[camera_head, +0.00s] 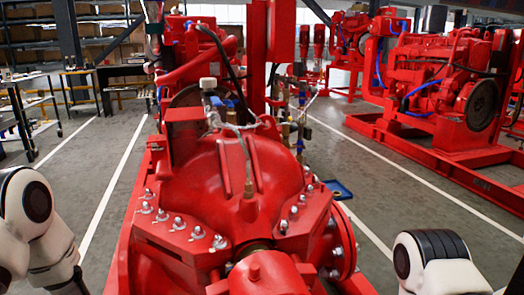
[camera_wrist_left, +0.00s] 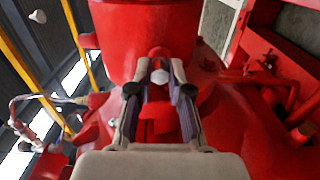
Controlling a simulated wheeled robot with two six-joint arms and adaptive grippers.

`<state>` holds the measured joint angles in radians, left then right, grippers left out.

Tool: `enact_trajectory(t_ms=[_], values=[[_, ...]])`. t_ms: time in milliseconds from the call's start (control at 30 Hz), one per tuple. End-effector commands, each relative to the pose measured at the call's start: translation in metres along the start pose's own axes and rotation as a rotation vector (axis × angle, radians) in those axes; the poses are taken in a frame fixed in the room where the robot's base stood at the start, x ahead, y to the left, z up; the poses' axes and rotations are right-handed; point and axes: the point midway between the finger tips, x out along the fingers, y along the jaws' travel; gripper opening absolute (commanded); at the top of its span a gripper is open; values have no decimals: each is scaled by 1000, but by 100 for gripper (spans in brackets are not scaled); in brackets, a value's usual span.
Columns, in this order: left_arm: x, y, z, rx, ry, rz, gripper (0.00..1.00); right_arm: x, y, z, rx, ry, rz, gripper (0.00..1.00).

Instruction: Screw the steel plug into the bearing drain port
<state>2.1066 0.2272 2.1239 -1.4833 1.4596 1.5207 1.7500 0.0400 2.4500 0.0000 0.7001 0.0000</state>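In the left wrist view my left gripper (camera_wrist_left: 163,72) has its two fingertips close together on either side of a small pale, hex-shaped piece that looks like the steel plug (camera_wrist_left: 167,75). Its threaded end is not clear. Just beyond the fingertips is a dark rounded spot at the foot of a red cylindrical housing (camera_wrist_left: 150,45); I cannot tell whether it is the drain port. In the head view the bearing housing (camera_head: 268,275) of the red pump is at the bottom centre; its underside is hidden. Neither gripper shows there, only my arm links at both lower edges.
The red pump casing (camera_head: 240,175), with rows of bolts and thin pipes, fills the middle of the head view. In the left wrist view a bent silver pipe (camera_wrist_left: 22,105) is at left and red pipework (camera_wrist_left: 275,85) at right. Another red engine (camera_head: 445,85) stands back right.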

Motion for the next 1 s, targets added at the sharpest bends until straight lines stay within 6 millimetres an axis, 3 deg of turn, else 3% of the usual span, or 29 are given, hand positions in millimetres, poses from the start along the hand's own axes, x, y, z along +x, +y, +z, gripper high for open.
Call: enact_trajectory(t_ms=[800,867,1000], values=[[0,0,0,9,0,0,0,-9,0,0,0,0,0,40],[0,0,0,72,0,0,0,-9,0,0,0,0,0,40],[0,0,0,420,0,0,0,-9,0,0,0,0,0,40]])
